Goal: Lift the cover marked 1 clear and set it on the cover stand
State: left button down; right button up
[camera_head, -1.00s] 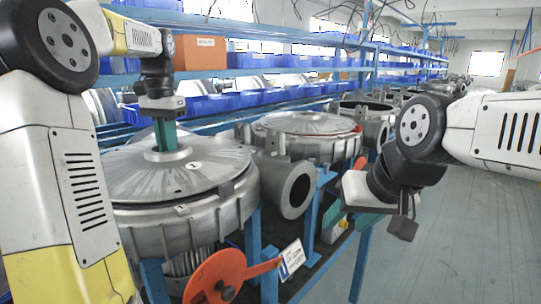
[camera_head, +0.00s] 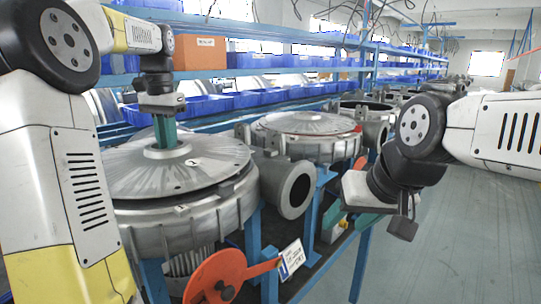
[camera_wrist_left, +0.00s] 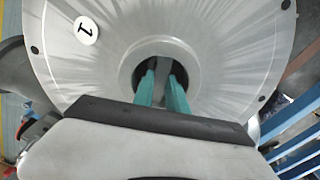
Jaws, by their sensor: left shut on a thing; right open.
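The cover marked 1 (camera_head: 170,172) is a round grey metal disc with a white number tag, at the left of the head view. It sits slightly raised above the blower housing (camera_head: 185,222), with a dark gap showing at the right side. My left gripper (camera_head: 165,140) is above its middle with green fingers shut on its hub. In the left wrist view the cover (camera_wrist_left: 235,50) fills the picture, and the fingers (camera_wrist_left: 162,85) reach into the dark centre opening. My right gripper (camera_head: 385,212) is open and empty at the right, away from the cover. I cannot pick out the cover stand.
A second blower with a cover (camera_head: 305,125) stands behind to the right. An orange-red disc with an arm (camera_head: 215,278) and a label plate (camera_head: 291,258) are in front. Blue shelves with bins (camera_head: 260,98) run along the back. Grey floor (camera_head: 450,235) is clear at right.

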pick_arm(q)
jog(key=shift+r, duration=1.2)
dwell(2.0)
jog(key=shift+d+y, duration=0.1)
jog(key=shift+y, duration=0.3)
dwell(0.5)
jog(key=shift+r, duration=0.45)
jog(key=shift+r, duration=0.35)
jog(key=shift+r, duration=0.6)
jog(key=shift+r, duration=0.85)
jog(key=shift+r, duration=0.25)
jog(key=shift+s+t+y, duration=0.1)
jog(key=shift+t+y, duration=0.2)
jog(key=shift+y, duration=0.1)
